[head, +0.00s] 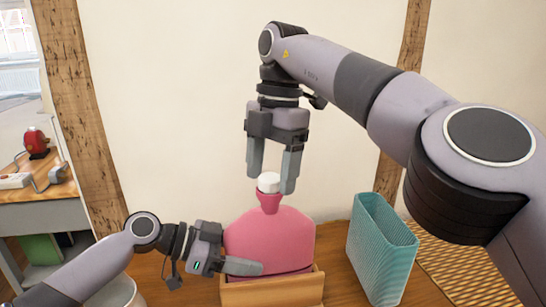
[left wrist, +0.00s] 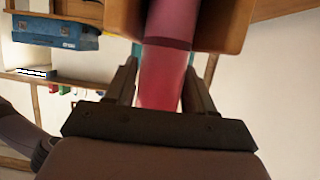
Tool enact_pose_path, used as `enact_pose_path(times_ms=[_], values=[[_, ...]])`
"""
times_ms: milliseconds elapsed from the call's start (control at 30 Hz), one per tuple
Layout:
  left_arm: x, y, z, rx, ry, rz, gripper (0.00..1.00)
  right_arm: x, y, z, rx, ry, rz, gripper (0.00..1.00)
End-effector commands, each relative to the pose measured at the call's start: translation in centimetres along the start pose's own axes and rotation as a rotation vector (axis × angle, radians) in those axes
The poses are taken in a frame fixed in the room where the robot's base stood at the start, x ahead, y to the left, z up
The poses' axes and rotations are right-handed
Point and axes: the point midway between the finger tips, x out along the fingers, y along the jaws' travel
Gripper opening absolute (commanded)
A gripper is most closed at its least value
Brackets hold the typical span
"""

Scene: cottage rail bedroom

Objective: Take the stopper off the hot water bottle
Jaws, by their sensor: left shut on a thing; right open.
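The pink hot water bottle (head: 270,240) stands upright in a wooden holder (head: 272,293). Its white stopper (head: 268,182) sits on top of the neck. My left gripper (head: 240,266) is shut on the bottle's body, low on its left side in the head view. In the left wrist view the pink body (left wrist: 163,75) lies between the fingers. My right gripper (head: 272,178) points down from above, open, with its fingers on either side of the stopper. I cannot tell whether a finger touches it.
A teal ribbed bin (head: 382,250) stands right of the holder. A woven surface (head: 470,268) lies further right. A desk (head: 45,210) with a red object (head: 36,142) is at the far left. A plain wall (head: 180,100) is behind.

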Motion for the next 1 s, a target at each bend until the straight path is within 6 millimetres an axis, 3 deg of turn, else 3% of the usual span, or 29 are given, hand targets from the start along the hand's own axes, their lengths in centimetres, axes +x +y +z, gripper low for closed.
enact_pose_path(times_ms=[267, 1000], values=[[0.0, 0.1, 0.1, -0.003, 0.0, 0.002, 0.0, -2.4, -0.1, -0.4, 0.251, -0.033, 0.036, 0.7], [0.1, 0.1, 0.1, -0.004, 0.0, 0.002, 0.0, -10.6, -1.7, -1.8, 1.358, -0.022, 0.21, 0.7]])
